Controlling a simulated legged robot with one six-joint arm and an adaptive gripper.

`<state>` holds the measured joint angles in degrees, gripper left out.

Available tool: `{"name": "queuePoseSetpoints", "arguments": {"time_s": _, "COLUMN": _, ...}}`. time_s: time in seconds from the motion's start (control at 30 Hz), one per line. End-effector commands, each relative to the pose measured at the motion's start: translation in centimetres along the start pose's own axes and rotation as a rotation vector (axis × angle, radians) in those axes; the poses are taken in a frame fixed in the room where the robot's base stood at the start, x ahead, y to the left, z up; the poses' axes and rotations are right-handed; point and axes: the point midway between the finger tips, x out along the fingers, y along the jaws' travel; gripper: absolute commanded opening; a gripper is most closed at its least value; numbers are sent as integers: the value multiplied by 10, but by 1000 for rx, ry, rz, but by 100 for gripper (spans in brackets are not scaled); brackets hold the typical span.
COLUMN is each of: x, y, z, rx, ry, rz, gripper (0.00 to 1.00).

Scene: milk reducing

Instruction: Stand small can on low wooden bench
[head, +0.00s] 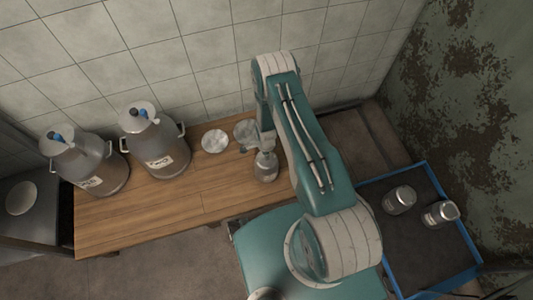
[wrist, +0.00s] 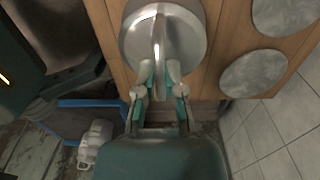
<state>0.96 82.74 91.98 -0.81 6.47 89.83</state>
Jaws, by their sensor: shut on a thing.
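My gripper (wrist: 160,72) is shut on the lid handle of a small metal can (wrist: 135,38), seen from above in the wrist view. In the head view the small can (head: 265,168) hangs upright below my gripper (head: 264,148), over the right part of the low wooden bench (head: 150,215). The bench's wood also shows around the can in the wrist view (wrist: 215,65). I cannot tell whether the can's base touches the wood; its underside is hidden.
Two large milk cans (head: 90,165) (head: 158,145) stand on the bench's left half. Two flat round discs (head: 215,141) (head: 244,130) lie near the wall. A blue-edged tray (head: 425,258) at right holds two small cans (head: 399,199) (head: 440,213). The bench's front middle is clear.

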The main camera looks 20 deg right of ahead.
Motion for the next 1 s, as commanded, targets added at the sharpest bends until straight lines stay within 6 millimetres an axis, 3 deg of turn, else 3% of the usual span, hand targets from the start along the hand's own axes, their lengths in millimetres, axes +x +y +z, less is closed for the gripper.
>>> {"name": "queuePoseSetpoints", "arguments": {"time_s": 0.1, "x": 1, "y": 2, "z": 0, "rx": 0, "ry": 0, "rz": 4, "gripper": 0}}
{"name": "queuePoseSetpoints", "arguments": {"time_s": 0.2, "x": 2, "y": 3, "z": 0, "rx": 0, "ry": 0, "rz": 7, "gripper": 46}}
{"name": "queuePoseSetpoints", "arguments": {"time_s": 0.63, "x": -4, "y": 2, "z": 0, "rx": 0, "ry": 0, "rz": 4, "gripper": 46}}
{"name": "queuePoseSetpoints", "arguments": {"time_s": 1.0, "x": -63, "y": 1, "z": 0, "rx": 0, "ry": 0, "rz": 3, "gripper": 46}}
